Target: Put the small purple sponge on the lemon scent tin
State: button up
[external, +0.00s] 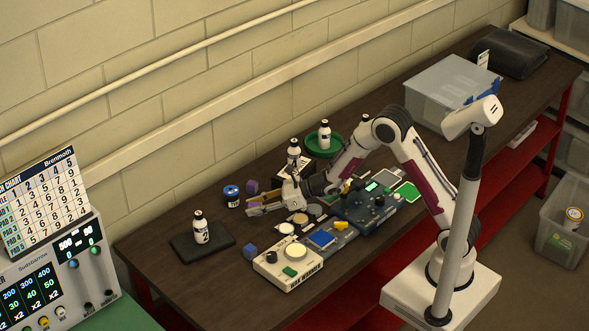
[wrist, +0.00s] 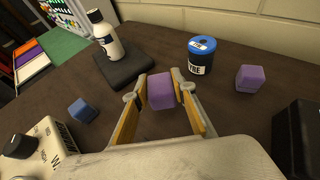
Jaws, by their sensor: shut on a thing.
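My gripper (wrist: 160,90) is shut on a small purple sponge (wrist: 160,93), with one finger on each side of it. In the external view my gripper (external: 257,207) reaches left over the table, and the held sponge is hard to make out. Another purple sponge (wrist: 250,78) sits to the right of it in the wrist view and behind my gripper in the external view (external: 252,187); it is apart from my fingers. Several round, flat tins (external: 298,219) lie right of my gripper. Their labels are too small to read, so I cannot tell which is lemon scent.
A blue-lidded tin (wrist: 201,58) stands beyond the held sponge. A white bottle (wrist: 104,36) stands on a black pad (wrist: 130,67). A blue block (wrist: 82,110) lies left. A cream device (external: 288,268) stands near the table's front edge. Bottles and a green dish (external: 316,151) stand behind.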

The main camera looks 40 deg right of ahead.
jog(key=shift+f, duration=1.7)
jog(key=shift+f, duration=0.1)
jog(key=o, duration=0.8)
jog(key=shift+v, duration=6.05)
